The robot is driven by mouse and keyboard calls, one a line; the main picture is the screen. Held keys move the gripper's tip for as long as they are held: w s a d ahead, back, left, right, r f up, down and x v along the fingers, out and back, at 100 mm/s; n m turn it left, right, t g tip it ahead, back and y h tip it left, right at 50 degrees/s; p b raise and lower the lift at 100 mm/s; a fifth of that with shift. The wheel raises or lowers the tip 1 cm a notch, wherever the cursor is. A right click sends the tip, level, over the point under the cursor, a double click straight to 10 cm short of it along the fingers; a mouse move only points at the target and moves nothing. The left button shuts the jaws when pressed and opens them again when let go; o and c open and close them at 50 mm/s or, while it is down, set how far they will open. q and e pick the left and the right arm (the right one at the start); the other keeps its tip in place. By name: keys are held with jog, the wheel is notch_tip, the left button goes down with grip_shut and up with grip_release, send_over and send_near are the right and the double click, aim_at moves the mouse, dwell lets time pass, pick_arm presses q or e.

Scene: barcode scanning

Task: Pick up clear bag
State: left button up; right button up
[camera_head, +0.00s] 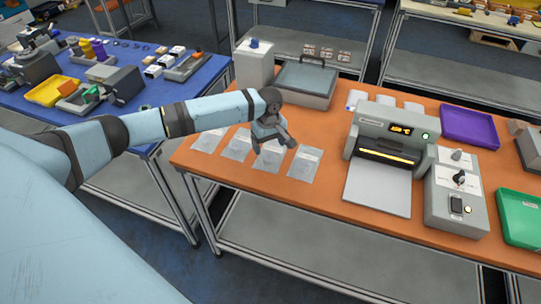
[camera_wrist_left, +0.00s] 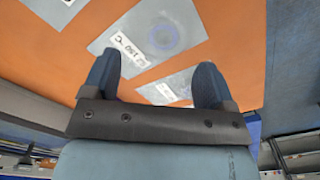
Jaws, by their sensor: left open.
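Several flat clear bags lie in a row on the orange table, including the rightmost clear bag (camera_head: 305,163), the clear bag at the left end (camera_head: 208,140) and another clear bag (camera_head: 238,147). My left gripper (camera_head: 273,146) is above the row, over a bag it partly covers. In the left wrist view the left gripper (camera_wrist_left: 152,85) is open and empty. One clear bag (camera_wrist_left: 190,32) with a white label and a round item lies beyond the fingertips, and another clear bag (camera_wrist_left: 170,90) shows between the fingers. My right gripper is not in view.
On the orange table (camera_head: 330,200), a grey sealing machine (camera_head: 388,130) with a white plate in front stands right of the bags. A grey lidded box (camera_head: 303,82) is behind them. Purple tray (camera_head: 468,124) and green tray (camera_head: 520,215) are at right. A blue table is at left.

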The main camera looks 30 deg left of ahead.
aim_at(268, 156)
pick_arm(q)
jog(key=f, duration=0.5)
jog(key=shift+s+p, duration=0.2)
jog(key=shift+p, duration=0.2)
jog(key=c, duration=1)
